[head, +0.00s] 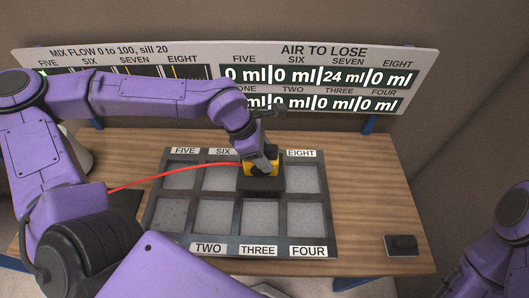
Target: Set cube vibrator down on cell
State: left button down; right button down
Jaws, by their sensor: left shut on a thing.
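The cube vibrator (262,184), a yellow block with a black base and a red cable, is at the back row of the dark tray (338,250), over the cell between SIX and EIGHT. My left gripper (262,162) is shut on it from above. The gripper and the vibrator hide most of that cell and its label. I cannot tell whether the base touches the cell. The other cells hold a pale grey fill. My right arm shows at the right edge, but its gripper is out of view.
A display board (318,52) stands behind the table, with SEVEN reading 24 ml under AIR TO LOSE. A black box (401,245) lies at the table's front right. The red cable (150,178) runs left across the tray.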

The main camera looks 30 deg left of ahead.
pick_arm(q)
jog(key=shift+r, duration=0.15)
jog(key=shift+p, duration=0.4)
jog(key=shift+f+b, duration=0.7)
jog(key=shift+f, duration=0.5)
jog(key=shift+c, duration=1.8)
grip_release()
jog(key=shift+s, duration=0.1)
jog(key=b+v, duration=0.1)
jog(key=v, duration=0.9)
jog(key=shift+a+r, duration=0.1)
jog(key=shift+r, duration=0.15)
